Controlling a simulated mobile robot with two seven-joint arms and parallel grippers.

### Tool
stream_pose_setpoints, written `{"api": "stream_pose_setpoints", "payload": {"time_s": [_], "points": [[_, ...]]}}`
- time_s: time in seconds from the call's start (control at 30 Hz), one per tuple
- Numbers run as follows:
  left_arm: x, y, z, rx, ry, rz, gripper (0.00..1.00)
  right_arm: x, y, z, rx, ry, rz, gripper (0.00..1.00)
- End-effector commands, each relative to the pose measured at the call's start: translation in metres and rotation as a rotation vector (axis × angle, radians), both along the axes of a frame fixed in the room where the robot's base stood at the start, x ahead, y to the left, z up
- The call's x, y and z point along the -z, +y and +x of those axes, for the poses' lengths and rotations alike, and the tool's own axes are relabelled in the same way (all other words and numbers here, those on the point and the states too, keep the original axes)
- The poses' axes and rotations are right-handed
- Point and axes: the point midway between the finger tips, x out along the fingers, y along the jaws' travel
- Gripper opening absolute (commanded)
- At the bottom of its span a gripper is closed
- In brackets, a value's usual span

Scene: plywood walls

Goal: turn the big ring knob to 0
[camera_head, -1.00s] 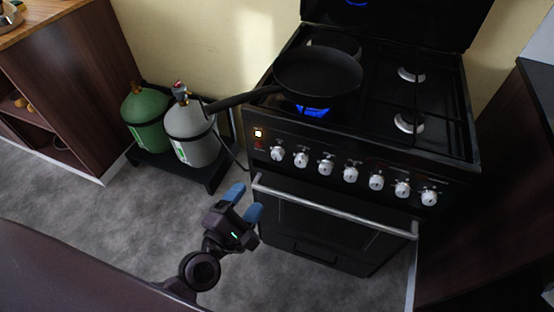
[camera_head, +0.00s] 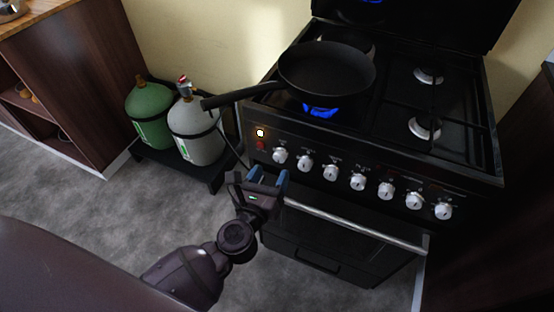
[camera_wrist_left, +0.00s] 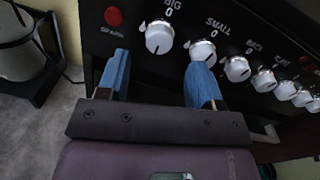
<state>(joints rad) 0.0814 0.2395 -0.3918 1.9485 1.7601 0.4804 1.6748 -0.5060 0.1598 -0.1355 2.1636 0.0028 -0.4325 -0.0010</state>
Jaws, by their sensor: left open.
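The big ring knob (camera_head: 280,155) is the leftmost white knob on the black stove front. In the left wrist view the knob (camera_wrist_left: 160,38) sits under the label "BIG" and a 0; its pointer is too small to read surely. My left gripper (camera_head: 269,177) is open and empty, just below and in front of this knob. In the wrist view the blue fingers of the gripper (camera_wrist_left: 160,64) stand to either side below the knob, apart from it. The right finger overlaps the lower part of the "SMALL" knob (camera_wrist_left: 202,50). My right gripper is not in view.
A black pan (camera_head: 325,75) sits over a lit blue flame (camera_head: 320,110), its handle pointing left. The oven handle (camera_head: 360,228) runs below the knobs. A red spark button (camera_wrist_left: 114,16) is left of the big knob. Green (camera_head: 148,112) and grey (camera_head: 194,130) gas bottles stand left.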

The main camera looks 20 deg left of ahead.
Motion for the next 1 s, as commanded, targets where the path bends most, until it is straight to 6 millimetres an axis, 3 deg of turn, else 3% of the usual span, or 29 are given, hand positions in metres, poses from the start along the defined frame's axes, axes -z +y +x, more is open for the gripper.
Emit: {"api": "stream_pose_setpoints", "payload": {"time_s": [0.3, 0.77, 1.0], "points": [[0.001, 0.001, 0.04, 0.001, 0.0, 0.004, 0.6, 0.002, 0.0, -0.003, 0.001, 0.007, 0.0, 0.43], [0.001, 0.001, 0.049, 0.0, 0.001, 0.003, 0.6, 0.003, -0.001, -0.006, 0.003, 0.014, 0.0, 0.43], [0.001, 0.001, 0.049, 0.0, 0.001, 0.003, 0.25, 0.003, -0.001, -0.005, 0.002, 0.011, -0.001, 0.43]]}}
